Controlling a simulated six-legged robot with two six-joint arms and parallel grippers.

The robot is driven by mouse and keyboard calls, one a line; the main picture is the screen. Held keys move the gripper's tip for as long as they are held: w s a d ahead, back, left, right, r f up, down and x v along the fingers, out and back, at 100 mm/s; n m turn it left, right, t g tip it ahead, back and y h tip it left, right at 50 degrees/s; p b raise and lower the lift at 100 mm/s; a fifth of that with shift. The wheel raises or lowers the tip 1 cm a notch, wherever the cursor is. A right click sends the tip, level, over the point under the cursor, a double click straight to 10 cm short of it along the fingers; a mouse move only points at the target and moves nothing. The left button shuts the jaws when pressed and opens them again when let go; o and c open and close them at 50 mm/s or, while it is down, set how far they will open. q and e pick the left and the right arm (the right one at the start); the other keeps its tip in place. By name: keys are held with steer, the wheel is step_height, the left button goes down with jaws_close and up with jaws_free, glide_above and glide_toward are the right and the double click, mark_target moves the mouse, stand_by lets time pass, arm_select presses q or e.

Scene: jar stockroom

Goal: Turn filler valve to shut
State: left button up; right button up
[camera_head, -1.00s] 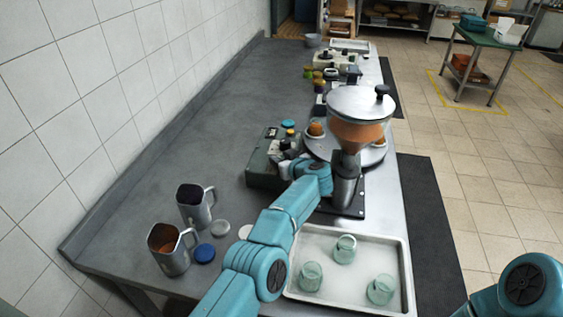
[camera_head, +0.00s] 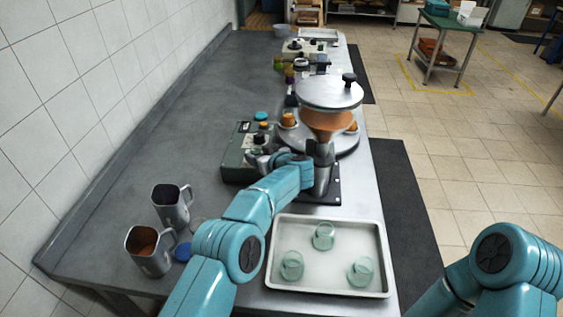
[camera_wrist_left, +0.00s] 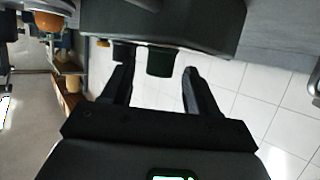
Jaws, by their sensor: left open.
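The filler has a metal hopper (camera_head: 330,93) with orange contents above a metal spout (camera_head: 323,168). A grey-green control box (camera_head: 240,152) with knobs stands to its left. I cannot tell for sure which part is the valve. My left gripper (camera_head: 256,158) is at the box's front right corner, partly hidden by its own wrist. In the left wrist view my left gripper (camera_wrist_left: 157,76) is open, with a dark green knob-like block (camera_wrist_left: 160,60) under the dark housing between its fingertips. Gaps show on both sides of it. My right gripper is out of view.
A metal tray (camera_head: 330,287) with three green glass jars stands in front of the filler. Two metal jugs, one being this near one (camera_head: 151,250), and lids, including a blue one (camera_head: 183,252), are at the left. The grey bench (camera_head: 165,130) is clear behind them.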

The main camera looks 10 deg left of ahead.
arm_select(q)
steer(key=b+v, duration=0.2)
steer(key=v, duration=1.1)
steer(key=shift+s+d+r, duration=0.2)
steer(key=shift+s+r, duration=0.05)
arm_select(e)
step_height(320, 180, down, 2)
arm_select(q)
steer(key=shift+a, duration=0.1)
